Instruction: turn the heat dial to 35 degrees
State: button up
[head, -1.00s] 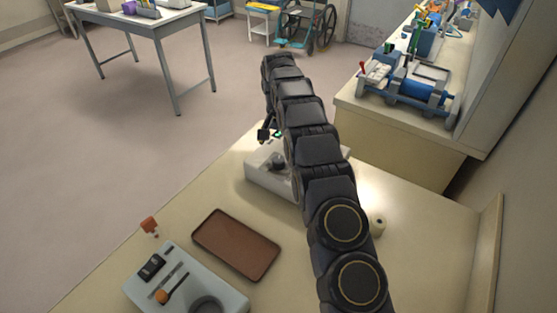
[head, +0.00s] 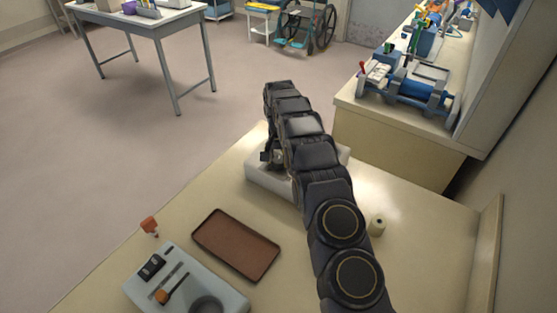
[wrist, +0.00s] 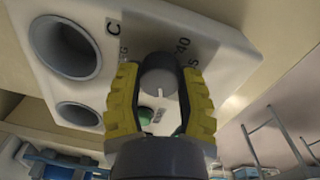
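The heat dial (wrist: 158,76) is a grey round knob on a pale control box (wrist: 215,50). The box also stands on the table's far side in the head view (head: 262,181), partly behind my arm. In the wrist view the knob's white pointer mark points toward the bottom of the picture. In the head view my gripper (head: 270,157) is over the box.
Two round recesses (wrist: 65,47) and a green button or lamp (wrist: 145,115) are on the box near the dial. On the table are a brown tray (head: 211,239), a grey panel (head: 212,285) and a small cream spool (head: 377,224).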

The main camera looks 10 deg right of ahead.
jog(key=shift+f+n, duration=0.1)
jog(key=shift+n, duration=0.3)
jog(key=n, duration=0.3)
jog(key=shift+n, duration=0.4)
jog(key=n, duration=0.4)
jog(key=shift+n, duration=0.3)
jog(key=n, duration=0.4)
jog(key=shift+a+t, duration=0.1)
jog(key=shift+t, duration=0.2)
jog(key=n, duration=0.4)
jog(key=shift+s+n, duration=0.1)
jog(key=shift+n, duration=0.3)
jog(key=o, duration=1.1)
jog(key=shift+o, duration=0.2)
